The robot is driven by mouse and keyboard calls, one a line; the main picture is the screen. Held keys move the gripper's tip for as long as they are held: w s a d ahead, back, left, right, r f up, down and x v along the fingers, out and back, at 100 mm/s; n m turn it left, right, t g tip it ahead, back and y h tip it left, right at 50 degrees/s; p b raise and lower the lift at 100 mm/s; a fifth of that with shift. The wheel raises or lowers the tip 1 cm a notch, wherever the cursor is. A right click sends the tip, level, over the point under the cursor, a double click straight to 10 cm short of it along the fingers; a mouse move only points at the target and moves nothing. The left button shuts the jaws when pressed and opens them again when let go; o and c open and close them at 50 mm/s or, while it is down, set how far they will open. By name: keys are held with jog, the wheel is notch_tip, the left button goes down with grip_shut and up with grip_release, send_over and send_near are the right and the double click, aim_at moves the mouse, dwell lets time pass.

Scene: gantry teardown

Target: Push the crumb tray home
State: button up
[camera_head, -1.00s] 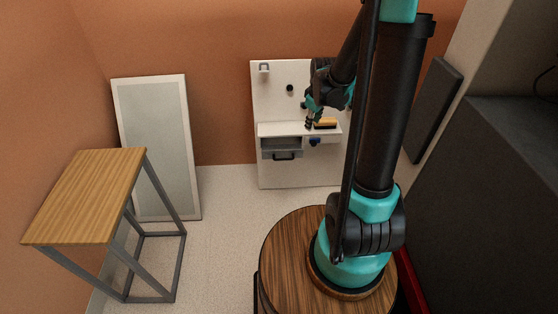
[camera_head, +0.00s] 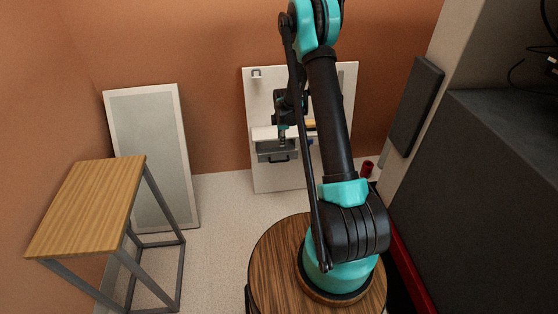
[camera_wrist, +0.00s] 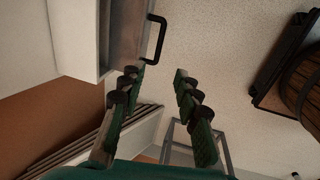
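The crumb tray (camera_head: 265,154) is a grey drawer with a black bar handle (camera_head: 279,160), low on the front of a white wall panel (camera_head: 283,181). It appears to stick out a little from under the white shelf. My gripper (camera_head: 283,142) is in front of the shelf, just above the tray in the picture. In the wrist view my gripper (camera_wrist: 157,78) has its two fingers apart with nothing between them. The tray (camera_wrist: 124,35) and its handle (camera_wrist: 154,40) show beyond the fingertips. I cannot tell whether a finger touches the tray.
A yellow item (camera_head: 310,124) is on the shelf right of my gripper, partly behind my arm. A wooden-topped table (camera_head: 90,200) stands at left, and a framed pale panel (camera_head: 152,150) leans on the wall. A red cylinder (camera_head: 367,169) is on the floor. Floor before the panel is clear.

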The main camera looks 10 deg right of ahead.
aim_at(280, 161)
jog(key=w+f, duration=0.1)
jog(key=f, duration=0.4)
jog(key=w+f, duration=0.1)
jog(key=f, duration=0.5)
jog(key=w+f, duration=0.1)
jog(key=f, duration=0.4)
jog(key=shift+w+f, duration=0.1)
jog(key=shift+f, duration=0.05)
jog(key=shift+c, duration=0.5)
grip_shut()
